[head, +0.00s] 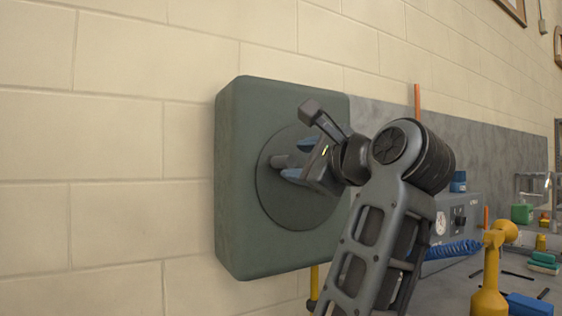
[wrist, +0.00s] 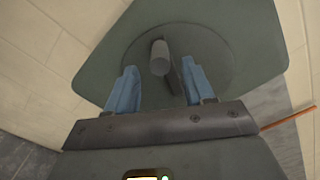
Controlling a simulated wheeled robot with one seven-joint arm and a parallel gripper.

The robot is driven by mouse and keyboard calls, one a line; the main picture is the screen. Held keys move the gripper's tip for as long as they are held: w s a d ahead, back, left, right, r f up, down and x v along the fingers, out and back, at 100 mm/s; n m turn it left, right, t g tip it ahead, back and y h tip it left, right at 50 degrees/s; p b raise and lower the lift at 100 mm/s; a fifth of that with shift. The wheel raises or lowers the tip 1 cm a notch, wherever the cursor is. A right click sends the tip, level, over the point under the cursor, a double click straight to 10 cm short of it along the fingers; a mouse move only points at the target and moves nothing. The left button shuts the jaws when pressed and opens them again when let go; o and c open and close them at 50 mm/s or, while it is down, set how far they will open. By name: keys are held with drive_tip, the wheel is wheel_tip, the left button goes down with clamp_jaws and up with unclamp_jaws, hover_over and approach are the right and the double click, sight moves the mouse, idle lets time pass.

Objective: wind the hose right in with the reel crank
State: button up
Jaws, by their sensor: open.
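The hose reel is a dark green rounded box (head: 232,180) on the block wall, with a round disc (head: 300,215) on its face; the wrist view also shows the disc (wrist: 215,60). A grey cylindrical crank handle (wrist: 160,57) stands out from the disc, with a thin dark crank arm beside it. My gripper (head: 298,159) is in front of the disc, its blue fingers open. In the wrist view the fingers (wrist: 159,72) lie on either side of the handle, with gaps between. I cannot tell how deep the handle sits between them. No hose is clearly seen at the reel.
To the right is a workbench with a grey panel behind it, a gauge box (head: 455,222), a blue coiled line (head: 455,250), a yellow stand (head: 490,270) and small coloured blocks. An orange rod (head: 417,98) rises behind my arm. The wall left of the reel is clear.

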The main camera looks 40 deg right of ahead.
sight(283, 162)
drive_tip(key=w, duration=0.3)
drive_tip(key=w+d, duration=0.1)
drive_tip(key=w, duration=0.2)
drive_tip(key=shift+w+d, duration=0.15)
drive_tip(key=shift+w, duration=0.2)
drive_tip(key=shift+c, duration=0.2)
clamp_jaws()
